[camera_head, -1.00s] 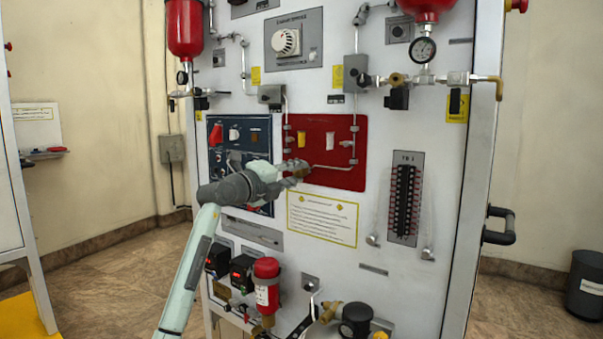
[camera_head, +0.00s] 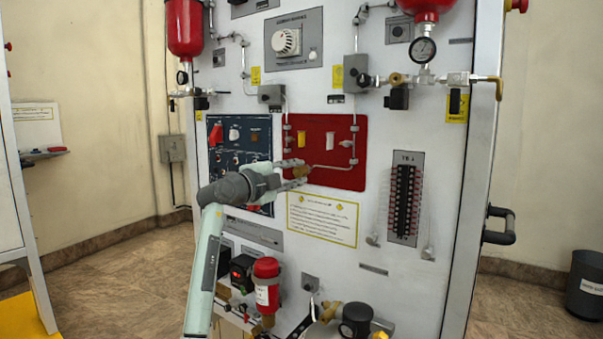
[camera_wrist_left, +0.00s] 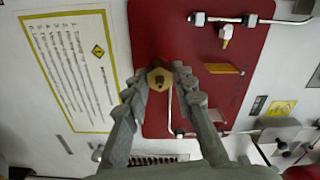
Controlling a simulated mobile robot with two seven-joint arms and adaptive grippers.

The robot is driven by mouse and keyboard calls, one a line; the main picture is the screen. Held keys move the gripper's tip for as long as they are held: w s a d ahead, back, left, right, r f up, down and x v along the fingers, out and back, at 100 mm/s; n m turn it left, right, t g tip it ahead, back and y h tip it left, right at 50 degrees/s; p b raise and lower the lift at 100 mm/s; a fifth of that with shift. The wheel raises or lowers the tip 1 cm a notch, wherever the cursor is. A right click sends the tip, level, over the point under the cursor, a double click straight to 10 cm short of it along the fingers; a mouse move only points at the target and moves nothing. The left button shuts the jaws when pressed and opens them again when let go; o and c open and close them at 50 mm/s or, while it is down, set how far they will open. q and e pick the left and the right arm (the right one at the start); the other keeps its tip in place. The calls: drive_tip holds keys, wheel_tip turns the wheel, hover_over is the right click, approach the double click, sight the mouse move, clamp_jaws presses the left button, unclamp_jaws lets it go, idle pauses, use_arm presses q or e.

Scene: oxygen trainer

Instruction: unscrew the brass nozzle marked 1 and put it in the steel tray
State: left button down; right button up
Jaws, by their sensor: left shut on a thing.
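My left gripper (camera_head: 298,172) is at the lower left part of the red panel (camera_head: 345,178), its fingers pointing right. It is shut on the brass nozzle (camera_head: 303,171), a small brass piece. In the left wrist view the nozzle (camera_wrist_left: 159,78) sits between the two fingertips (camera_wrist_left: 160,80), in front of the red panel's edge near the white label. I cannot tell whether it is still on its thread, and no number is readable on it. The steel tray is not seen in either view. My right gripper is not in view.
A blue switch panel (camera_head: 240,140) lies behind my wrist. A yellow-bordered label (camera_head: 322,220) is just below the gripper. A red cylinder (camera_head: 266,285) and a black gauge (camera_head: 355,320) stick out lower down.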

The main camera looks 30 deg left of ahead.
use_arm(q)
drive_tip(key=n, duration=0.3)
drive_tip(key=shift+n, duration=0.6)
drive_tip(key=n, duration=0.2)
drive_tip(key=shift+n, duration=0.4)
drive_tip(key=shift+n, duration=0.5)
drive_tip(key=c, duration=1.3)
unclamp_jaws()
drive_tip(key=shift+o, duration=0.2)
drive_tip(key=shift+s, duration=0.15)
